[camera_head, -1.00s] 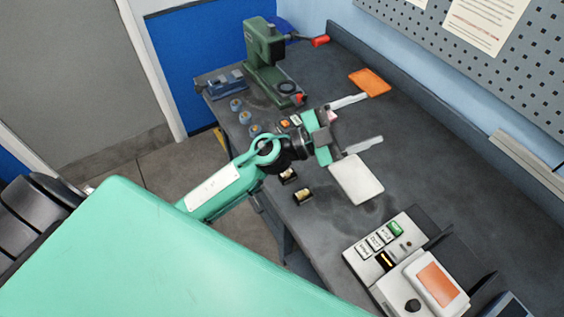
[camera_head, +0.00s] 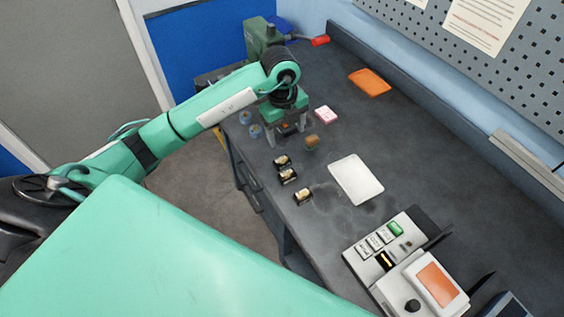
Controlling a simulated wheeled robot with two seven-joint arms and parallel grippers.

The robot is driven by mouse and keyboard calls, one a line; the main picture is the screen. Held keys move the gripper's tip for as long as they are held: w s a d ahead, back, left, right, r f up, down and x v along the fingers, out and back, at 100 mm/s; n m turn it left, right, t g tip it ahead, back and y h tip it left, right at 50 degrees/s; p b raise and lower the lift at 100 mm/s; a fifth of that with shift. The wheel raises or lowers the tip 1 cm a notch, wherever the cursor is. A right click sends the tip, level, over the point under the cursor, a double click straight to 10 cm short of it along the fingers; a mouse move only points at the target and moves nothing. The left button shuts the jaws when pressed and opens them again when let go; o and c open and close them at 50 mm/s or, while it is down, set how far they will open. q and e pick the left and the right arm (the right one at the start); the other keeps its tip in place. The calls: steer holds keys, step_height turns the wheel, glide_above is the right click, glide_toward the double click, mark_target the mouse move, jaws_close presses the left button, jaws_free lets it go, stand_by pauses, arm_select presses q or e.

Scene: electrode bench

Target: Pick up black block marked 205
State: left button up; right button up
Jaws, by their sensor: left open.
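Several small black blocks with pale tops stand near the left edge of the bench: one at the back (camera_head: 282,161), one just in front of it (camera_head: 288,176) and one farther forward (camera_head: 303,195). Their markings are too small to read, so I cannot tell which is 205. My left gripper (camera_head: 288,133) is open and points down, behind the rearmost block. A small orange item (camera_head: 285,127) shows between its fingers; it does not look gripped. My right gripper is out of view.
A brown block (camera_head: 312,143) stands just right of the gripper, and a pink-and-white piece (camera_head: 326,115) lies behind it. A white plate (camera_head: 355,179), an orange tray (camera_head: 370,82) and a control box (camera_head: 437,281) are on the bench. A green machine (camera_head: 262,36) stands at the back.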

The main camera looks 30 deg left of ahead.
arm_select(q)
steer(key=a, duration=0.2)
steer(key=y+p, duration=0.1)
steer(key=p, duration=0.1)
glide_above(282, 160)
steer(key=shift+n, duration=0.3)
steer(key=f, duration=0.7)
steer(key=shift+s+a+f, duration=0.1)
steer(key=shift+s+f, duration=0.2)
steer(key=shift+f, duration=0.1)
steer(key=shift+f+p, duration=0.45)
steer(key=shift+p, duration=0.2)
steer(key=f+p, duration=0.1)
steer(key=f, duration=0.1)
steer(key=f+p, duration=0.1)
steer(key=f, duration=0.1)
steer(key=shift+w+d, duration=0.15)
steer(key=shift+d, duration=0.05)
steer(key=shift+f, duration=0.3)
steer(key=c, duration=1.3)
steer(key=shift+o, duration=0.2)
steer(key=shift+w, duration=0.1)
